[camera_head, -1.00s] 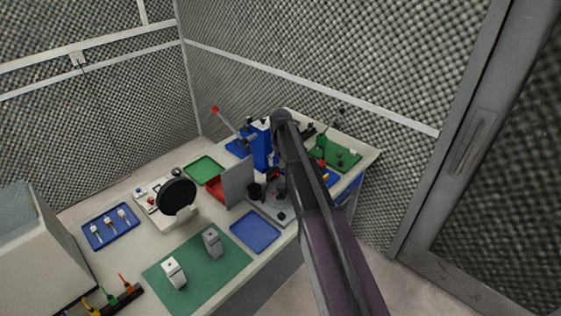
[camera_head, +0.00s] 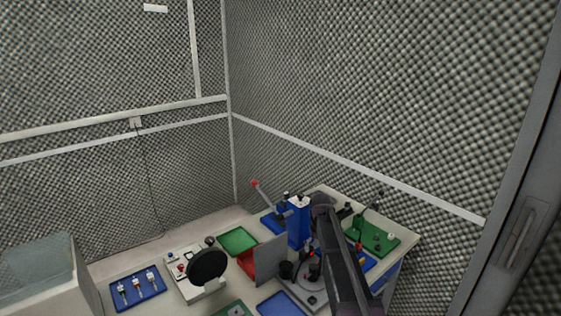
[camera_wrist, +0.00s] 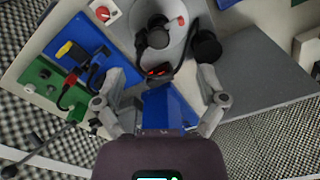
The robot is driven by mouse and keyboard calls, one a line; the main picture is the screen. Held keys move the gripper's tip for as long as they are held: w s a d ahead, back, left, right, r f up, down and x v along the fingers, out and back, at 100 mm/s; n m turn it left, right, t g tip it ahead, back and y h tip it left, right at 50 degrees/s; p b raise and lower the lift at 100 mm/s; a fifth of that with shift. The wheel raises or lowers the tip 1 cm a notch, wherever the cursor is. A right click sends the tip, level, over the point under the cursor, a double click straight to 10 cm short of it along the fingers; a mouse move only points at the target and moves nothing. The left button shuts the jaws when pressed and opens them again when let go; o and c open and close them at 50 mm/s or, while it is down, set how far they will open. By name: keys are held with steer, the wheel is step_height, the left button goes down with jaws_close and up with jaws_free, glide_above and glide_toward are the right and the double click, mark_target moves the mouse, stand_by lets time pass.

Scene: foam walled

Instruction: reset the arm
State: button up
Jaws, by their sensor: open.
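My gripper (camera_wrist: 160,82) shows in the wrist view with its two grey fingers spread apart. Nothing is gripped. A blue upright block (camera_wrist: 168,106) shows between the fingers, below a dark fixture with red marks; I cannot tell how far it is from them. In the head view my dark arm reaches over the right part of the bench, and the gripper itself is hidden behind it.
The bench holds a green tray (camera_head: 238,240), a blue tray (camera_head: 138,288) with several small items, a black round disc (camera_head: 208,265) on a stand, an upright grey panel (camera_head: 271,258) and a green board (camera_head: 372,237). Foam walls close in behind; a grey door frame stands right.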

steer(key=s+f+b, duration=0.3)
steer(key=s, duration=1)
steer(key=s+f+m+b, duration=0.1)
steer(key=s+f+b, duration=0.1)
steer(key=s, duration=1)
steer(key=shift+s+f+b, duration=0.4)
steer(key=shift+f, duration=0.25)
steer(key=c, duration=0.5)
steer(key=shift+o, duration=0.2)
